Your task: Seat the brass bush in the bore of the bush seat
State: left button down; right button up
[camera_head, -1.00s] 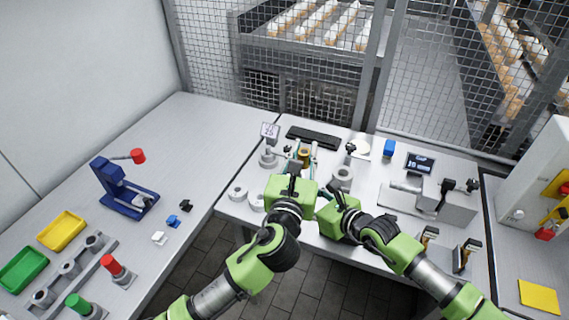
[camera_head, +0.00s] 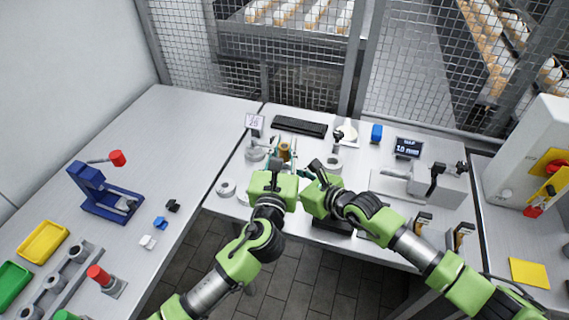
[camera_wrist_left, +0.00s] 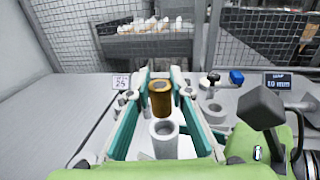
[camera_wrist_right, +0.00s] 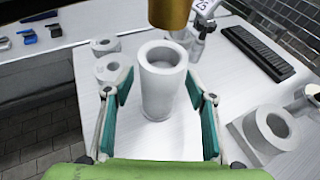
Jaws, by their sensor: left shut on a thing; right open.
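My left gripper (camera_wrist_left: 160,82) is shut on the brass bush (camera_wrist_left: 160,98), an upright brass-coloured cylinder with a dark hole in its top. The bush also shows in the head view (camera_head: 284,150). Below it stands a pale grey upright tube with an open bore, apparently the bush seat (camera_wrist_left: 163,140). In the right wrist view the seat (camera_wrist_right: 160,98) stands between the fingers of my right gripper (camera_wrist_right: 159,85), which is open with a gap on both sides. The bush (camera_wrist_right: 168,12) hangs above and beyond the bore there; its lower end is clear of the seat.
Grey rings (camera_wrist_right: 107,66) lie left of the seat, and a thick grey ring block (camera_wrist_right: 267,130) stands close on the right. A grey clamp device (camera_head: 435,183) and a display (camera_head: 408,147) stand to the right.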

aim_at(285, 162)
pick_arm(q)
jog(key=shift+f+p, duration=0.3)
jog(key=shift+f, duration=2.35)
jog(key=shift+f, duration=0.15)
jog(key=c, duration=1.8)
grip_release()
jog(key=shift+c, duration=0.2)
